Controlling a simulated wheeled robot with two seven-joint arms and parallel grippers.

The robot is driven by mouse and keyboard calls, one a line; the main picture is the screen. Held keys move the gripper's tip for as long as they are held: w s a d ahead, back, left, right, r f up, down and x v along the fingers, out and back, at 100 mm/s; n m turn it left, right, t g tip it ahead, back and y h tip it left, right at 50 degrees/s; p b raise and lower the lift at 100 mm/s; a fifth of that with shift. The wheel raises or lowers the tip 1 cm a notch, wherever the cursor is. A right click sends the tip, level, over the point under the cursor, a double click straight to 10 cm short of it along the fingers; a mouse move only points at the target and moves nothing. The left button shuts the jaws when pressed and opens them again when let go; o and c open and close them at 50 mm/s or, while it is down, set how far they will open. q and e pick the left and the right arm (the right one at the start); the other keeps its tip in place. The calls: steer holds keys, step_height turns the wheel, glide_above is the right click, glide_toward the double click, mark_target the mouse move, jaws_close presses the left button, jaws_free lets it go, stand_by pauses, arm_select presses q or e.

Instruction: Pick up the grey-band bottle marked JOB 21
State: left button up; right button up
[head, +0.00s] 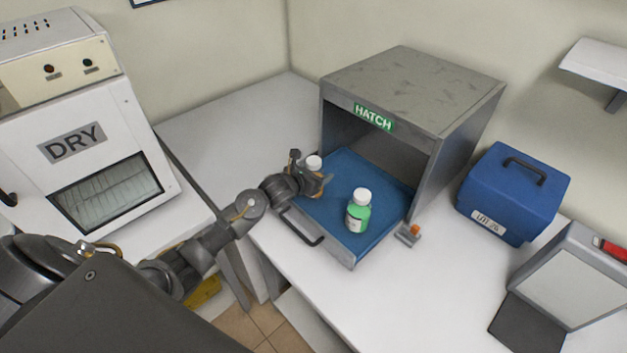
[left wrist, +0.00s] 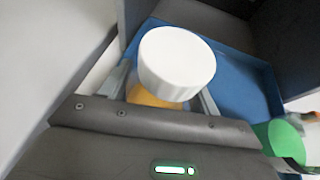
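A bottle with a white cap (head: 314,162) stands at the left of the blue hatch tray (head: 333,232), mostly hidden behind my left gripper (head: 318,182). In the left wrist view its white cap (left wrist: 177,62) is large and close, with an orange body below it between my two fingers. I cannot tell whether the fingers touch it. Its band and any job marking are hidden. My right gripper is not in view.
The grey hatch box (head: 415,85) stands open behind the tray, its walls close to the gripper. A small orange-tipped part (head: 410,233) sits beside the tray. A blue case (head: 512,195) stands to the right, the DRY cabinet (head: 80,120) to the left.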

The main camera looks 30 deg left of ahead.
arm_select(q)
steer(key=c, duration=0.5)
steer(key=shift+c, duration=0.2)
steer(key=shift+r, duration=0.1)
steer(key=shift+a+r+b, duration=0.1)
steer(key=shift+r+b, duration=0.4)
steer(key=shift+b, duration=0.1)
steer(key=shift+r+b, duration=0.55)
steer(key=shift+r, duration=0.1)
steer(key=s+r+b, duration=0.1)
steer(key=s+r, duration=0.9)
steer(key=s, duration=0.4)
steer(key=shift+r+b, duration=0.25)
steer(key=shift+b, duration=0.15)
